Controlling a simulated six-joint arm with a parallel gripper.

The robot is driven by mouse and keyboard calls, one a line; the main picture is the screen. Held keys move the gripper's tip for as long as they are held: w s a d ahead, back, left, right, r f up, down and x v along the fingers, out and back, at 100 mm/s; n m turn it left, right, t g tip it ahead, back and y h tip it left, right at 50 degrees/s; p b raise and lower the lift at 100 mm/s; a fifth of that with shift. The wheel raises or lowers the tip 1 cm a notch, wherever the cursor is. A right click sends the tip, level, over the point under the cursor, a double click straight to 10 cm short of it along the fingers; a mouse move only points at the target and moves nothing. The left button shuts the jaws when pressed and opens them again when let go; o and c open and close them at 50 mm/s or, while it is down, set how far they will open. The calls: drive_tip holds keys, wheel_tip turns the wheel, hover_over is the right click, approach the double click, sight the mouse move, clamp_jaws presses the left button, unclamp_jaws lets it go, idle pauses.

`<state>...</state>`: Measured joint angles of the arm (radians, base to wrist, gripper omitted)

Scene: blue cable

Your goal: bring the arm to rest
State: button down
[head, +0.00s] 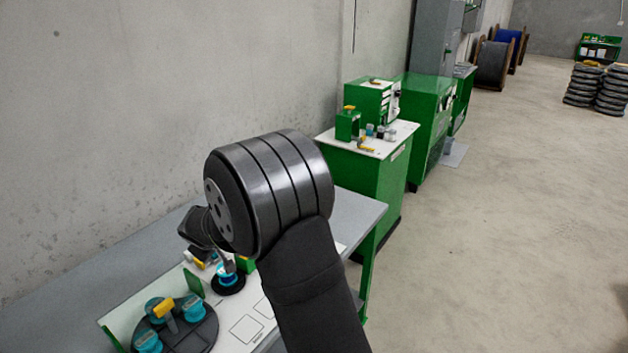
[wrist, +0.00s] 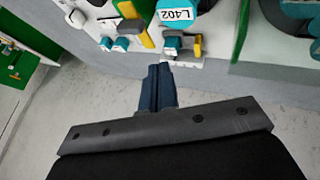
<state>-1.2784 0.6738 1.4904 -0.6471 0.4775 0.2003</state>
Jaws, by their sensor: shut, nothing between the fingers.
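My gripper (wrist: 160,68) shows in the wrist view as two dark blue-grey fingers pressed together with nothing between them. The fingertips appear over the front edge of the workbench, just short of a small teal and yellow-grey tool part (wrist: 182,44). I cannot tell their height above it. In the head view my arm rises from the bottom and bends over the bench, and its large black joint hides most of the gripper. A small blue spool (head: 228,279) on a black round base sits below the arm. A round teal label reading L402 (wrist: 178,12) lies near the fingertips.
A dark round tray (head: 192,338) with several teal spools and a yellow-handled tool (head: 164,308) stands on the white board (head: 249,304). The grey bench (head: 352,212) adjoins a wall. A green cabinet (head: 366,184) stands behind.

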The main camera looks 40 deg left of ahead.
drive_tip(key=x, duration=0.9)
drive_tip(key=shift+w+d, duration=0.25)
drive_tip(key=shift+w, duration=0.15)
